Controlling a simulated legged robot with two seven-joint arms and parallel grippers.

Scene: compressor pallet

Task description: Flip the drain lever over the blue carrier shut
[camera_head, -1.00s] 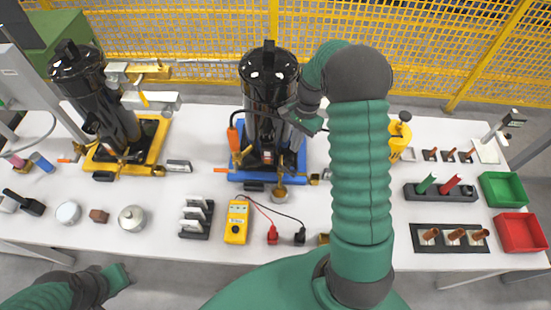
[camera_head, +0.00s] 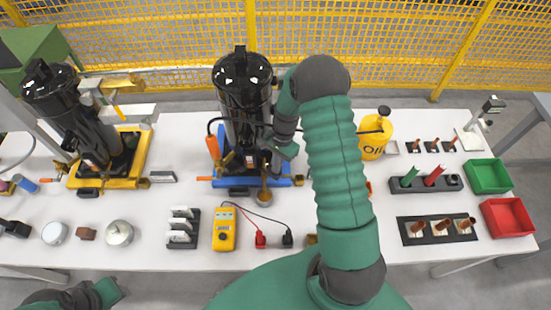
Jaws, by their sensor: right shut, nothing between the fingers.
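The blue carrier (camera_head: 238,183) sits mid-table under a tall black compressor (camera_head: 243,85). Small brass fittings (camera_head: 229,158) and an upright orange handle (camera_head: 213,147) show at its left. A short orange bar (camera_head: 204,178) sticks out left of its front edge. A round brass part (camera_head: 264,195) is at its front. I cannot tell for sure which of these is the drain lever, or its position. My right gripper (camera_head: 272,153) is shut and empty, close to the right front of the black cylinder; contact cannot be told. My left gripper is out of view.
A similar compressor on a yellow carrier (camera_head: 138,160) stands at left. A yellow multimeter (camera_head: 224,230) and a white-slotted rack (camera_head: 184,230) lie in front. A yellow oil can (camera_head: 375,135), a green tray (camera_head: 488,178) and a red tray (camera_head: 510,217) are at right.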

